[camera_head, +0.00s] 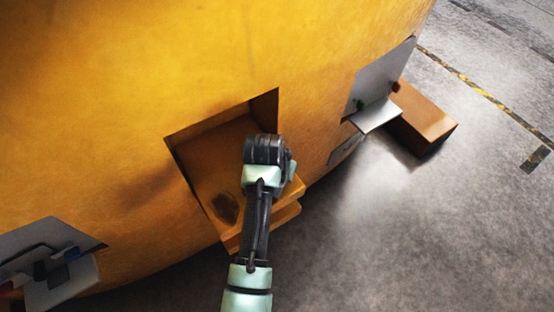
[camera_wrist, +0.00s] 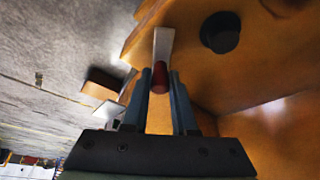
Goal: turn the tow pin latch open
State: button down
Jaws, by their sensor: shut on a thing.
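The large yellow counterweight casting (camera_head: 120,110) has a square recess, and my arm reaches into it in the head view. In the wrist view my gripper (camera_wrist: 160,88) has a blue-grey finger on each side of the red end (camera_wrist: 159,78) of the latch handle, and is shut on it. A pale flat bar (camera_wrist: 163,42) runs up from the red end along the orange casting surface. A dark round pin head or hole (camera_wrist: 220,33) lies right of the bar. In the head view my wrist hides the fingers and the latch.
An orange lower ledge (camera_head: 285,205) juts out below the recess. Grey plates with small fittings sit on the casting at right (camera_head: 378,80) and lower left (camera_head: 45,255). An orange block (camera_head: 425,120) lies on the concrete floor at right. Open floor (camera_head: 400,230) fills the lower right.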

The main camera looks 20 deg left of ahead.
jog(key=n+p, duration=0.1)
jog(key=d+n+y+p, duration=0.1)
jog(key=n, duration=0.1)
jog(key=shift+w+d+r, duration=0.1)
jog(key=shift+r, duration=0.15)
jog(key=n, duration=0.1)
jog(key=d+n+y+p, duration=0.1)
jog(key=shift+w+f+n, duration=0.1)
jog(key=shift+w+n, duration=0.1)
jog(key=shift+n, duration=0.1)
jog(key=n, duration=0.2)
jog(key=w+d+n+g+y, duration=0.1)
jog(key=n, duration=0.1)
jog(key=shift+d+f+n+g+y, duration=0.1)
jog(key=shift+n+g+y, duration=0.2)
jog(key=shift+n, duration=0.1)
jog(key=shift+w, duration=0.1)
jog(key=c, duration=0.7)
grip_release()
jog(key=p+v, duration=0.1)
jog(key=v, duration=1.2)
jog(key=shift+p, duration=0.3)
